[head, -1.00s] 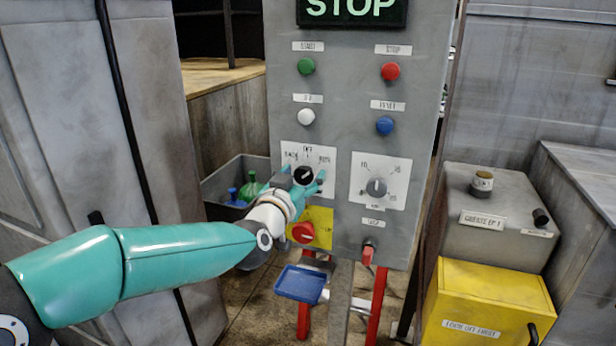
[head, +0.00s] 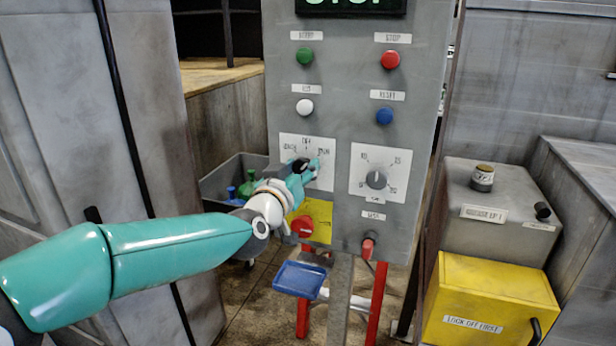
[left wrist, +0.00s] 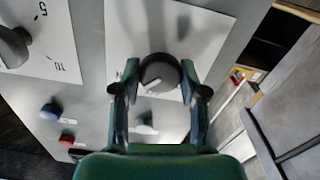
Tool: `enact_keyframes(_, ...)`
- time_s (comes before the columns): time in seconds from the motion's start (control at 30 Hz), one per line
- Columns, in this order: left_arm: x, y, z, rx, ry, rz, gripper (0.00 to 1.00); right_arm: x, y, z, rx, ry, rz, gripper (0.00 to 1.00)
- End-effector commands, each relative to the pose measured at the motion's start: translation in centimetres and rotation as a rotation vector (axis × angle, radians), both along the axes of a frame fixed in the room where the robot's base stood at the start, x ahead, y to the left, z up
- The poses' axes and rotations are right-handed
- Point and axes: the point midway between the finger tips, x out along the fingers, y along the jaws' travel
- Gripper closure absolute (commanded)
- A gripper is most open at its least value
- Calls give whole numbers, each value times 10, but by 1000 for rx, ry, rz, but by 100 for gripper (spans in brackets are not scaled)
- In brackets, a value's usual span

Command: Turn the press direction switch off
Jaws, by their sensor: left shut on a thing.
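The press direction switch is a round dark knob (head: 299,164) on a white label plate (head: 290,147) at the left of the grey control panel. The plate's lettering is too blurred to read surely. My left gripper (head: 304,174) is at the knob and hides part of it. In the left wrist view the knob (left wrist: 160,73) sits between the two fingertips of my left gripper (left wrist: 160,84), which are shut on its sides. A pale pointer mark shows at the knob's lower left there. My right gripper is not in view.
Above the plate are white (head: 305,107) and green (head: 304,56) buttons. To the right are red (head: 390,60) and blue (head: 384,116) buttons and a grey dial (head: 376,180). A red knob (head: 303,227) on a yellow plate lies just below my left gripper.

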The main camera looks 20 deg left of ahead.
Motion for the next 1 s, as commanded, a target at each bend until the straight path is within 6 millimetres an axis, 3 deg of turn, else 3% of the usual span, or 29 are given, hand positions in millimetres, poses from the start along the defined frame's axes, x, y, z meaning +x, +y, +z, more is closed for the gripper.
enact_keyframes(0.03, 0, -1, -5, -37, 1, -1, 92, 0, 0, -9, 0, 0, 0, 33)
enact_keyframes(0.4, 0, 1, -5, -366, 14, -1, 92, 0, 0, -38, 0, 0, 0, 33)
enact_keyframes(0.7, 1, 1, -5, -582, 22, -1, 92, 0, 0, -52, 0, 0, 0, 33)
enact_keyframes(1.0, 1, 1, -4, -685, 27, 0, 92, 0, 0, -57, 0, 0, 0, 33)
